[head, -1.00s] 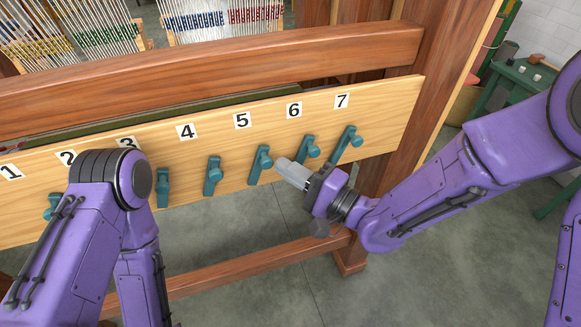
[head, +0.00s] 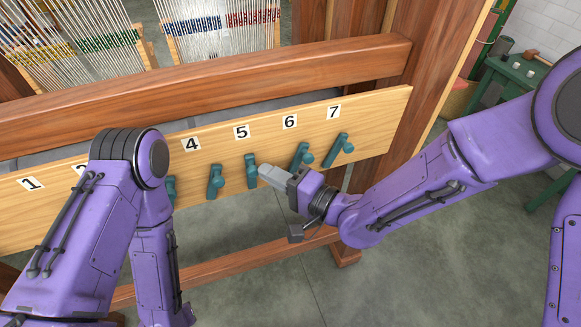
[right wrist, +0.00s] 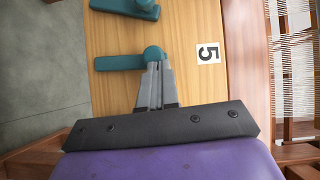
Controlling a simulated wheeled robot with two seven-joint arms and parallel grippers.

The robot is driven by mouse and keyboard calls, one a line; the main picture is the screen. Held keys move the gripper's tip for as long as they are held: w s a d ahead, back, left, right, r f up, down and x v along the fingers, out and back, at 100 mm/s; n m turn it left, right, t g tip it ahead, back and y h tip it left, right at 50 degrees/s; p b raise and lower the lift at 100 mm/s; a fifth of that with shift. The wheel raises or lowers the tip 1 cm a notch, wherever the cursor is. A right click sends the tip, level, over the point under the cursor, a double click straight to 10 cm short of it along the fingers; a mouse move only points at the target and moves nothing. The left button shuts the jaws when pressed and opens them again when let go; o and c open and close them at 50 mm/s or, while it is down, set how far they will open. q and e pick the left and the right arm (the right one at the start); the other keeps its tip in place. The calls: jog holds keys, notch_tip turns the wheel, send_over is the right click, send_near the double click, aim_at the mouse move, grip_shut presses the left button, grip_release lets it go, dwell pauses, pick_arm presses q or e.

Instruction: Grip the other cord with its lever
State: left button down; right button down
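A pale wooden board (head: 385,120) carries a row of teal levers under number labels. The lever under 5 (head: 251,171) hangs nearly straight down. The levers under 6 (head: 302,156) and 7 (head: 340,150) lean, with their tops to the right. The lever under 4 (head: 215,181) is nearly upright. My right gripper (head: 264,172) is shut, its tips at the right side of lever 5. In the right wrist view the fingertips (right wrist: 156,64) are close against lever 5 (right wrist: 122,62) near its round knob; contact is unclear. My left gripper is out of view. No cord can be made out.
My left arm covers the levers and labels around 2 and 3. A brown beam (head: 230,85) runs above the board, with woven bands on warp threads (head: 215,40) behind. A green table (head: 520,75) stands at the back right. Grey floor (head: 260,270) is open below.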

jog(key=shift+s+a+r+p, duration=0.1)
jog(key=shift+s+a, duration=0.1)
jog(key=shift+a, duration=0.4)
jog(key=shift+s+a+r+p, duration=0.1)
jog(key=shift+s+a+r, duration=0.1)
jog(key=shift+a, duration=0.35)
jog(key=shift+s+a+r+p, duration=0.1)
jog(key=shift+s+a, duration=0.1)
jog(key=shift+a, duration=0.4)
jog(key=s+d+r+p, duration=0.2)
jog(key=d+p, duration=0.1)
jog(key=d, duration=0.2)
jog(key=s+d+r+p, duration=0.2)
jog(key=d+p, duration=0.2)
jog(key=d, duration=0.2)
jog(key=shift+s+d+r+p, duration=0.2)
jog(key=shift+s+r+p, duration=0.1)
jog(key=shift+s+r, duration=0.1)
jog(key=shift+w, duration=0.1)
